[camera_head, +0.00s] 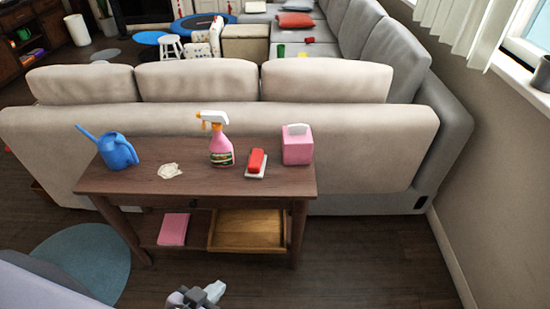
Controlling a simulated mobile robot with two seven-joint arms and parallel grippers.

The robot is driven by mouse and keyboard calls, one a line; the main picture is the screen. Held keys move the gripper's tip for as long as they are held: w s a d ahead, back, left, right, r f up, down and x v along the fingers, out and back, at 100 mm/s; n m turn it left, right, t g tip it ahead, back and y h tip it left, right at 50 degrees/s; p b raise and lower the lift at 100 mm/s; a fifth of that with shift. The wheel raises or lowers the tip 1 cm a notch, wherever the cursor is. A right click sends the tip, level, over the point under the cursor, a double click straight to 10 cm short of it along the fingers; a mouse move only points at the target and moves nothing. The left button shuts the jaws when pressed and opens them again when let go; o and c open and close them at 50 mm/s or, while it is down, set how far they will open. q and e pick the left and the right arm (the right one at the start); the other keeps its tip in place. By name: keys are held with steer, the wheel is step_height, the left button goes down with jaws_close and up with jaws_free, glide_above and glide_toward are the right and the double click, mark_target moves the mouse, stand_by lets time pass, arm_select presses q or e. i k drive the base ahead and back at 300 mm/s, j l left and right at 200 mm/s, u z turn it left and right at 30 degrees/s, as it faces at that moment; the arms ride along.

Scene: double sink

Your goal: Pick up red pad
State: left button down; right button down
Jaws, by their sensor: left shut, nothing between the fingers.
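The red pad (256,160) lies on a small white block (256,174) on top of the dark wooden console table (200,183), right of its middle. My left gripper (215,290) shows at the bottom edge, low in front of the table and well apart from the red pad. It is shut and empty. My right gripper is not in view.
A blue watering can (117,150) and a crumpled white cloth (170,171) sit on the tabletop's left half. The lower shelf holds a pink item (173,229) and a wooden tray (247,230). The sofa (330,140) stands behind. Floor at right front is clear.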

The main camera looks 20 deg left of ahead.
mark_target(256, 167)
steer(key=u, duration=0.65)
steer(key=z, duration=1.75)
steer(key=u, duration=1.7)
steer(key=i+l+u, duration=0.3)
steer(key=u, duration=0.15)
steer(key=i+l+u, duration=0.5)
steer(key=k+j, duration=0.1)
